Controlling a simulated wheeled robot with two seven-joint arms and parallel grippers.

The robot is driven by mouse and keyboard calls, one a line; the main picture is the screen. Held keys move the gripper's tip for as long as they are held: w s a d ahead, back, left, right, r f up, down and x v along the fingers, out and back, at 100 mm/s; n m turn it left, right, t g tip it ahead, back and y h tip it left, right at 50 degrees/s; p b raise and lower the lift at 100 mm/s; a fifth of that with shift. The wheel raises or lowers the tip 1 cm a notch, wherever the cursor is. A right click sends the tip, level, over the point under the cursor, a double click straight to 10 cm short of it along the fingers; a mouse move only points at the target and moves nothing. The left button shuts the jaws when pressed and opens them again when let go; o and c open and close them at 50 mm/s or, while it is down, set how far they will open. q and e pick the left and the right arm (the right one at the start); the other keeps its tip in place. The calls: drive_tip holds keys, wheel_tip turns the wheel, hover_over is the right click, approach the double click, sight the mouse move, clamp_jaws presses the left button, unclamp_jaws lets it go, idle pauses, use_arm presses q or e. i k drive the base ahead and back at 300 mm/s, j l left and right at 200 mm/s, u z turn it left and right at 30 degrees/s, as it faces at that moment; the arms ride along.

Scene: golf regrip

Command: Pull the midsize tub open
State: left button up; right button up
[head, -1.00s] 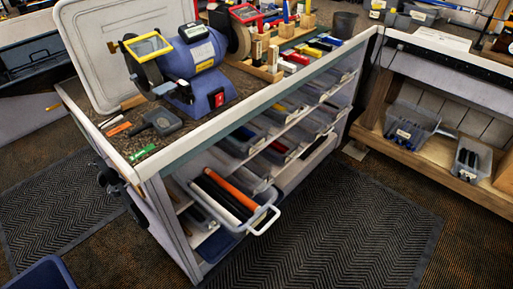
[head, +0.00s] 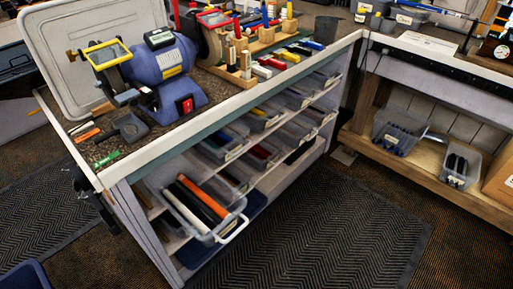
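Several clear plastic tubs sit on the shelves under the workbench (head: 250,97). One larger tub (head: 225,228) at the near end sticks out past the shelf front, with a white handle at its front. It holds long black, white and orange-red grips. Smaller labelled tubs, such as one with blue contents (head: 222,147) and one with red contents (head: 260,157), sit farther back under the bench top. I cannot tell for sure which is the midsize tub. Neither of my grippers shows in the head view.
A blue bench grinder (head: 165,70) and a wooden tool rack (head: 262,45) stand on the bench. A wooden shelf (head: 425,160) at right holds two more clear tubs. A dark ribbed mat (head: 340,220) covers open floor before the bench.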

sight(227, 149)
drive_tip(key=i+l, duration=0.1)
drive_tip(key=l, duration=0.55)
drive_tip(key=i+l, duration=0.1)
drive_tip(key=l, duration=0.6)
drive_tip(key=i+l+u, duration=0.1)
drive_tip(key=l, duration=0.6)
